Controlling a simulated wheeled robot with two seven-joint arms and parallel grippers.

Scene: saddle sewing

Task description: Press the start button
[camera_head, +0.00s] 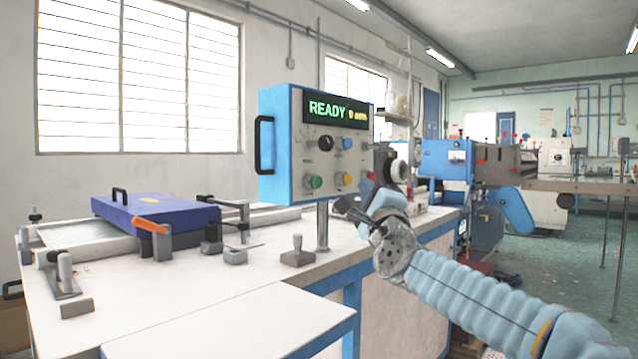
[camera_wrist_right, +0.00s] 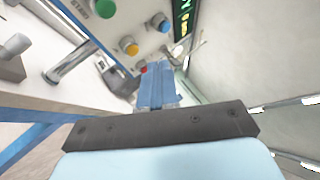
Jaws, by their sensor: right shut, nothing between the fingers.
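The blue-sided control panel (camera_head: 283,150) stands on a post above the table, its lit display reading READY. Its face carries a green button (camera_head: 315,182), a yellow button (camera_head: 346,178), a red button (camera_head: 367,178), a blue button (camera_head: 347,143) and a black knob (camera_head: 326,143). The right wrist view also shows the green button (camera_wrist_right: 104,8), yellow button (camera_wrist_right: 130,47) and red button (camera_wrist_right: 141,66). My right gripper (camera_head: 387,197) is shut and empty, just right of and below the panel's lower right corner. Its blue fingers (camera_wrist_right: 157,80) point toward the panel's red-button end; contact is not clear. My left gripper is out of view.
The white table (camera_head: 230,330) holds a blue case (camera_head: 155,212) with an orange-handled clamp (camera_head: 150,225) at left. A small grey block with a peg (camera_head: 297,256) stands left of the panel's post. Blue machines (camera_head: 445,165) are behind at right.

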